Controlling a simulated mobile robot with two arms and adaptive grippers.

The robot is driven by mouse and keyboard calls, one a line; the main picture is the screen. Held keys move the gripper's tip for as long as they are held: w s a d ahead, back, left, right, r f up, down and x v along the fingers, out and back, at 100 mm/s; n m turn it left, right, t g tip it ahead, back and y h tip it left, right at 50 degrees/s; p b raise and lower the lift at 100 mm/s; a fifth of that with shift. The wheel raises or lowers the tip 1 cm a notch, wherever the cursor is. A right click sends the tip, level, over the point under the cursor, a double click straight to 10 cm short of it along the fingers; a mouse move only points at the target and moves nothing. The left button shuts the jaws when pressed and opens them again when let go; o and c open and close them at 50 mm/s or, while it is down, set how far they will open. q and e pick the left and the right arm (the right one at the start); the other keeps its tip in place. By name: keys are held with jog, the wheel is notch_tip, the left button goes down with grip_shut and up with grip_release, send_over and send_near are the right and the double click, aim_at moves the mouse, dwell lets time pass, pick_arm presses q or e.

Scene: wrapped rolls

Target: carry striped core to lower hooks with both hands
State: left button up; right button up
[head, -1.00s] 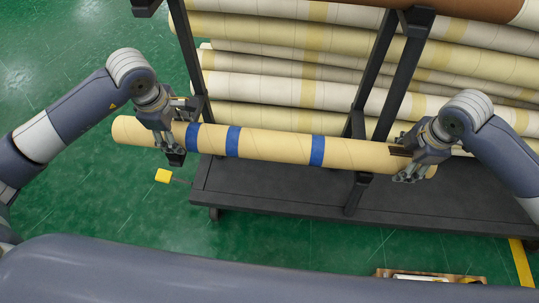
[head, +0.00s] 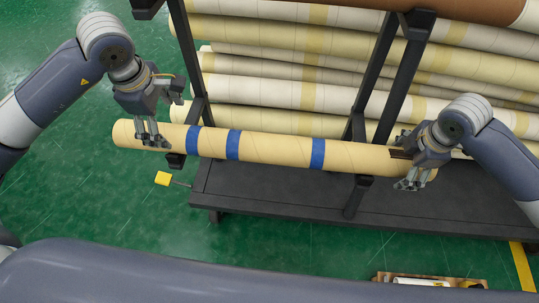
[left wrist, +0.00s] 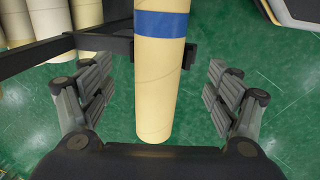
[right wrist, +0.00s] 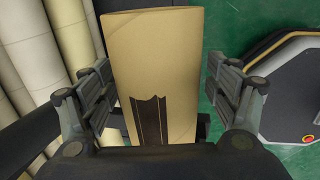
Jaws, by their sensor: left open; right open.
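The striped core (head: 265,147) is a long tan tube with several blue bands, lying roughly level across the front of the rack on its lower hooks (head: 176,160). It also shows in the left wrist view (left wrist: 160,75) and the right wrist view (right wrist: 150,50). My left gripper (head: 152,138) is open, above the core's left end, with its fingers apart on either side in its wrist view. My right gripper (head: 412,180) is open around the core's right end, with gaps to the core in its wrist view. A dark mark (right wrist: 148,120) shows on the core there.
The dark rack (head: 385,80) holds several wrapped rolls (head: 290,93) behind the core. Its base shelf (head: 280,190) is bare below. A yellow block (head: 163,178) sticks out at the left. Green floor is free at the left. A wooden crate (head: 430,277) stands at bottom right.

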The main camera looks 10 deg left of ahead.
jog(key=shift+r, duration=0.25)
jog(key=r, duration=0.3)
jog(key=s+r, duration=0.1)
jog(key=r, duration=0.3)
jog(key=s+r, duration=0.1)
jog(key=r, duration=0.3)
jog(key=shift+s+r, duration=0.15)
pick_arm(q)
jog(key=r, duration=0.3)
jog(key=shift+s+r, duration=0.2)
jog(key=shift+s, duration=0.15)
jog(key=shift+s+f, duration=0.1)
pick_arm(e)
jog(key=shift+s, duration=0.1)
